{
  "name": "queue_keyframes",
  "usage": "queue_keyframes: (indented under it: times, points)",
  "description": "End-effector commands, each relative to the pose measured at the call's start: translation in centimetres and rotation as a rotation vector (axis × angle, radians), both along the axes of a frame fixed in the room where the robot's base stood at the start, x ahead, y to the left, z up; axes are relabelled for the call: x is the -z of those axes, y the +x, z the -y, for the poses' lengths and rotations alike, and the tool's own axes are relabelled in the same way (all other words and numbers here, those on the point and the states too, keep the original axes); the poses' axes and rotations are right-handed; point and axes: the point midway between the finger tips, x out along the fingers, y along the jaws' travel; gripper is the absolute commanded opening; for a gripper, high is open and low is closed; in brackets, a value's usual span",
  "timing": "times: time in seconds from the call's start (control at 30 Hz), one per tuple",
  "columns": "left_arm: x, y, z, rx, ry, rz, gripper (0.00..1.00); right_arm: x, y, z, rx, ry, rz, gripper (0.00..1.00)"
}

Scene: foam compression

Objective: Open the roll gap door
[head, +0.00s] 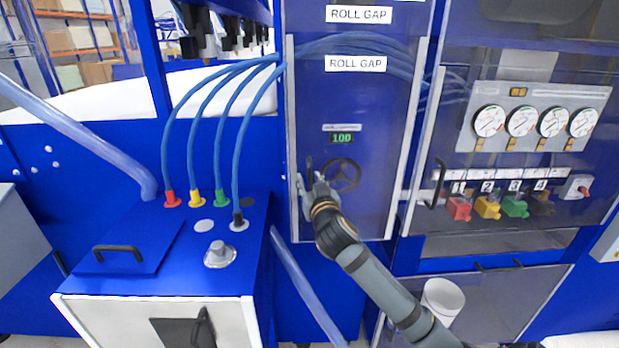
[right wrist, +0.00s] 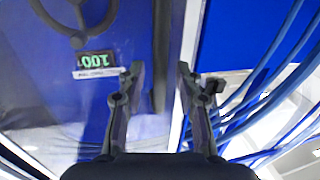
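The roll gap door (head: 350,110) is a tall clear panel with a pale frame and two "ROLL GAP" labels, and it looks shut. Its dark handle (head: 309,168) is at the lower left edge. My right gripper (head: 309,184) is at this handle and partly covers it. In the right wrist view my right gripper (right wrist: 160,72) is open, and the dark upright handle bar (right wrist: 161,50) shows between its fingers. I cannot tell whether a finger touches it. My left gripper is not in view.
Behind the door are a dark handwheel (head: 343,175) and a green "100" display (head: 342,138). Blue hoses (head: 205,110) run to a blue box (head: 165,235) at left. A panel with gauges (head: 537,115) and coloured valves (head: 500,205) is at right. A white bucket (head: 442,298) stands below.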

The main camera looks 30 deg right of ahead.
Motion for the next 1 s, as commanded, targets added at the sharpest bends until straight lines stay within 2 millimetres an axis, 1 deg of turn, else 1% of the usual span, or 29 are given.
queue_keyframes:
  times: [0.27, 0.37, 0.5, 0.53, 1.0]
  points:
    - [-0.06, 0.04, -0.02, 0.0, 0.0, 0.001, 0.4, 0.07, 0.27, 0.09, -0.001, -0.001, 0.0, 0.34]
    - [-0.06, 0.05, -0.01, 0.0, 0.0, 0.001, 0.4, 0.07, 0.26, 0.08, 0.0, -0.001, 0.0, 0.22]
    - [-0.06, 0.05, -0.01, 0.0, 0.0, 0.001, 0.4, 0.07, 0.25, 0.08, 0.0, -0.001, 0.0, 0.03]
    - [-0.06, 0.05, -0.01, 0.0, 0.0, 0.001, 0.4, 0.07, 0.25, 0.08, 0.0, -0.001, 0.0, 0.0]
    - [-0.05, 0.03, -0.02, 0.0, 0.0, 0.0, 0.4, 0.08, 0.23, 0.09, 0.0, -0.001, 0.0, 0.0]
